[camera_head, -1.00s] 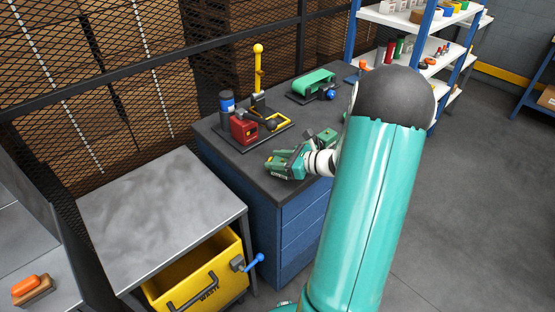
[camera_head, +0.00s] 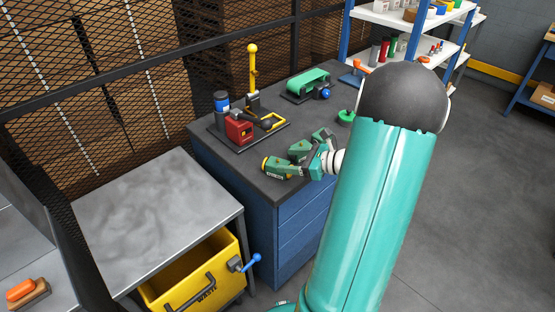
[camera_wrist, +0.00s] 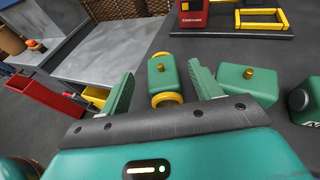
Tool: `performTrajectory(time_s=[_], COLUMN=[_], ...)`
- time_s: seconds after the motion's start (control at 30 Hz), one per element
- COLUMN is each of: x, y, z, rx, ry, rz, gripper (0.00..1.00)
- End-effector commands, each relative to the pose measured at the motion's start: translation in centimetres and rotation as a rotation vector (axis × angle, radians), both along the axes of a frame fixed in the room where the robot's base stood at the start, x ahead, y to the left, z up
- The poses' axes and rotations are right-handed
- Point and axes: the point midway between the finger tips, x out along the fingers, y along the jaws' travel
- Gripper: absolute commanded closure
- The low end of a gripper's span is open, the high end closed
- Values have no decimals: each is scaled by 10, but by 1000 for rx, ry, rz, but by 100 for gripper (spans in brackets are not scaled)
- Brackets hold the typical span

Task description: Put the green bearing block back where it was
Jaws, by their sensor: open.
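A green block with yellow rings at its ends and a yellow stud on top (camera_wrist: 163,77), which looks like the bearing block, lies between my fingertips in the wrist view. In the head view it (camera_head: 281,169) rests on the dark top of the blue cabinet, near the front edge. My gripper (camera_wrist: 160,92) is open, with gaps between its fingers and this block. It also shows in the head view (camera_head: 313,161), at the right of the block. A second green block (camera_wrist: 246,84) with a yellow stud stands just outside the right finger; it also shows in the head view (camera_head: 299,150).
A fixture with a red box (camera_head: 239,128), a blue-topped cylinder (camera_head: 222,102) and a yellow lever (camera_head: 253,70) stands behind. A green belt-like device (camera_head: 306,82) stands farther back. A grey table (camera_head: 150,205) and yellow waste bin (camera_head: 195,280) are at left. A dark round-faced object (camera_wrist: 303,100) lies right.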

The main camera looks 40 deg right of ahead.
Motion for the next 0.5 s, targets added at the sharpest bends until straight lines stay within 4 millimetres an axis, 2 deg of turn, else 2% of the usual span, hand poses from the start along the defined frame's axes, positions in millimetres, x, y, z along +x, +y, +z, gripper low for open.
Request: performTrajectory(time_s=[0.1,0.23,0.5], x=[-23,-40,-50], y=[-11,-18,-22], z=[8,14,17], rx=[-2,0,0], ry=[-1,-1,0], rz=[-3,-2,2], gripper=[37,37,37])
